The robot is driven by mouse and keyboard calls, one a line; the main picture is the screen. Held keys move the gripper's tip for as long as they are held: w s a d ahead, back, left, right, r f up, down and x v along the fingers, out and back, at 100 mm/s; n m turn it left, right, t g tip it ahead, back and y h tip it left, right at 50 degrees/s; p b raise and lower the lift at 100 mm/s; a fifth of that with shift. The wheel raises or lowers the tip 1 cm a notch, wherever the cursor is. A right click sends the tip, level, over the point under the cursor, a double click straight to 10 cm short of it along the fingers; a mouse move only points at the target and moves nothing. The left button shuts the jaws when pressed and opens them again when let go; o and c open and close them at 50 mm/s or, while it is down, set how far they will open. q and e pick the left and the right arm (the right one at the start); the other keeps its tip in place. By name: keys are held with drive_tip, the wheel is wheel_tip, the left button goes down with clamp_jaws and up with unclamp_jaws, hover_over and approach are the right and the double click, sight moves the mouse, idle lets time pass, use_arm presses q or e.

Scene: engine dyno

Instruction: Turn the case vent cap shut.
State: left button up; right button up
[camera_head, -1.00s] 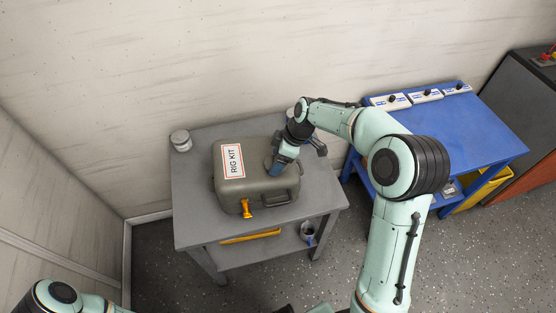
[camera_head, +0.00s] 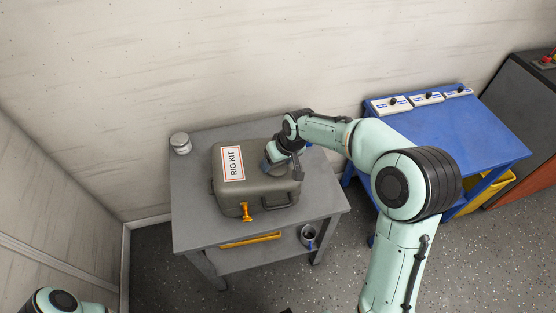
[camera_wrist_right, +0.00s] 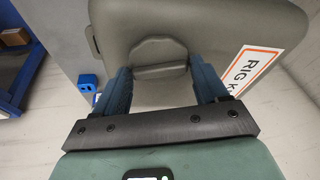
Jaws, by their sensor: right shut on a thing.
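The grey-green case (camera_head: 228,196) with the RIG KIT label stands on the grey cart. In the right wrist view its top (camera_wrist_right: 215,25) fills the upper part. The vent cap (camera_wrist_right: 157,52) is a round grey cap on the case top, between my right fingers. My right gripper (camera_head: 274,157) is at the case's top right, pointing down at it, and hides the cap in the head view. In the right wrist view the gripper (camera_wrist_right: 160,80) is shut on the cap, one blue finger on each side. My left gripper is out of view.
An orange latch (camera_head: 246,211) is on the case front. A silver jar (camera_head: 180,142) stands at the cart's back left. A cup (camera_head: 308,235) and an orange item (camera_head: 250,239) are on the lower shelf. A blue table (camera_head: 450,135) with switch boxes stands right.

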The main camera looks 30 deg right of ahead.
drive_tip(key=shift+m+h, duration=0.4)
drive_tip(key=shift+m, duration=1.1)
drive_tip(key=o, duration=1.1)
drive_tip(key=shift+f, duration=0.1)
drive_tip(key=shift+c, duration=0.2)
drive_tip(key=shift+s+r, duration=0.1)
drive_tip(key=shift+r, duration=0.5)
drive_tip(key=v, duration=1.2)
drive_tip(key=shift+r+p, duration=0.15)
drive_tip(key=shift+p, duration=0.25)
